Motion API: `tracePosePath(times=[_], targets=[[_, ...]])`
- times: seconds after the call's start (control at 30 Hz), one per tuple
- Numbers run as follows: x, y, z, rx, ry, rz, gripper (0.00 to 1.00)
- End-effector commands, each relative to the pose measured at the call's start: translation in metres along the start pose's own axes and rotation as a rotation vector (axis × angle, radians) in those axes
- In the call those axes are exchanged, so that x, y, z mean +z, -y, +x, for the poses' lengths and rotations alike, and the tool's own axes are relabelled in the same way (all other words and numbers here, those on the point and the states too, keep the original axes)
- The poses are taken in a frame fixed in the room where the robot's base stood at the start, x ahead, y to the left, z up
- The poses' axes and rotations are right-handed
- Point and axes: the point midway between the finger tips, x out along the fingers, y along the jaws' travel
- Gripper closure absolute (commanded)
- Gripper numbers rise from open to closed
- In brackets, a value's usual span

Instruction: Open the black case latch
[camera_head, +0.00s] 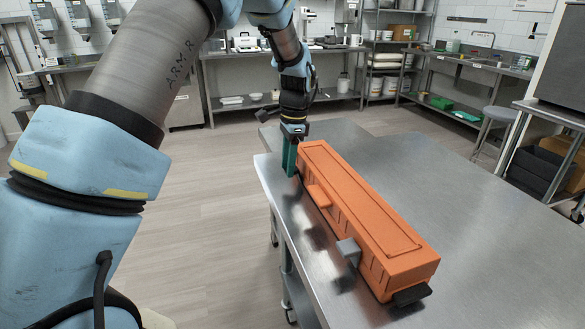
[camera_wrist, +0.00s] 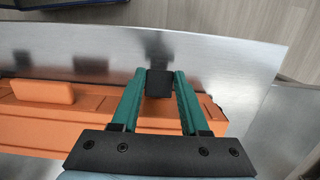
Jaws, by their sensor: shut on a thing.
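A long orange case (camera_head: 365,215) lies on the steel table, its lid down; it also shows in the wrist view (camera_wrist: 75,115). My gripper (camera_head: 289,160) is at the far end of the case, green fingers pointing down along its left long side. In the wrist view my gripper (camera_wrist: 159,78) is shut on the black latch (camera_wrist: 159,84), a small dark block held between the fingertips at the case's edge. The head view hides this latch behind the fingers. A grey latch (camera_head: 348,251) sticks out from the same side, nearer the camera.
An orange handle (camera_head: 319,196) juts from the case side, between the latches. A black piece (camera_head: 411,295) sticks out at the near end. The steel table (camera_head: 470,210) is clear to the right; its left edge runs close to the case.

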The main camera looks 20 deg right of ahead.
Motion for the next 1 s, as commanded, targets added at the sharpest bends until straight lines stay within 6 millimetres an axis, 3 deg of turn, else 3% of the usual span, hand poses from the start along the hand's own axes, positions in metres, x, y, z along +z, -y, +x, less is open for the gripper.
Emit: tracePosePath(times=[0.5,1.0], targets=[[0.023,0.002,0.033,-0.004,-0.445,-0.008,1.0],[0.029,0.001,0.048,-0.003,-0.716,-0.002,1.0]])
